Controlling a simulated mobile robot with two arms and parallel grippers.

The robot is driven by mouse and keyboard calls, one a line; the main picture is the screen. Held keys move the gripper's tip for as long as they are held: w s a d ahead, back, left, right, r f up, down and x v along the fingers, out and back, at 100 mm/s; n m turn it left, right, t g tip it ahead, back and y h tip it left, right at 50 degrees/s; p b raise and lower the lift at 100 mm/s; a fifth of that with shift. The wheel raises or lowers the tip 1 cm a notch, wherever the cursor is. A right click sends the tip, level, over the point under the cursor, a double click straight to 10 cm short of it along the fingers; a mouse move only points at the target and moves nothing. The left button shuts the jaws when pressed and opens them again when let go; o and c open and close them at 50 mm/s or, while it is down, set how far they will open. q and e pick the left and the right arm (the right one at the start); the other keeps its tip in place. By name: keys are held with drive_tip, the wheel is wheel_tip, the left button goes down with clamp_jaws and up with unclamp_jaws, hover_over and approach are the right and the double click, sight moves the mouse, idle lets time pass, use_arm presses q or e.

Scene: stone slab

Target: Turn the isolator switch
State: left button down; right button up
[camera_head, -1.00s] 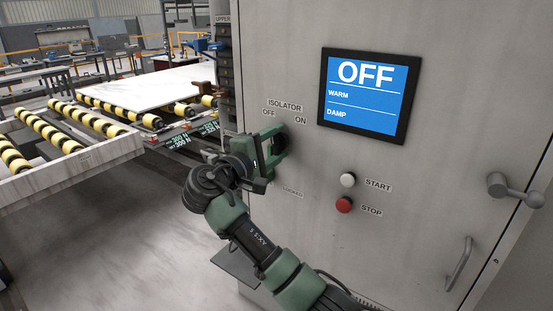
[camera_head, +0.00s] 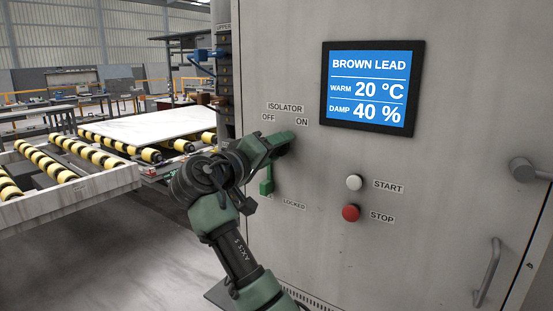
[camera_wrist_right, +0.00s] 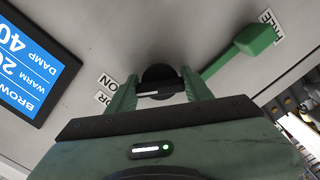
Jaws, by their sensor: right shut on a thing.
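The isolator switch is a round black knob (camera_wrist_right: 160,76) on the grey cabinet front, below the ISOLATOR label (camera_head: 286,107) with its OFF and ON marks. My right gripper (camera_head: 284,143) is at the knob and tilted towards the ON side. In the right wrist view its two green fingers (camera_wrist_right: 160,92) stand either side of the knob, shut on it. In the head view the gripper hides most of the switch. The cabinet screen (camera_head: 369,88) reads BROWN LEAD, 20 °C and 40 %. My left gripper is not in view.
A white START button (camera_head: 354,182) and red STOP button (camera_head: 351,213) are to the right. A roller conveyor with a stone slab (camera_head: 150,126) stands left.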

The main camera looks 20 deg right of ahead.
drive_tip(key=shift+f+m, duration=0.2)
drive_tip(key=shift+m, duration=0.2)
drive_tip(key=shift+b, duration=0.3)
drive_tip(key=o, duration=1.4)
drive_tip(key=shift+r, duration=0.1)
drive_tip(key=shift+c, duration=0.2)
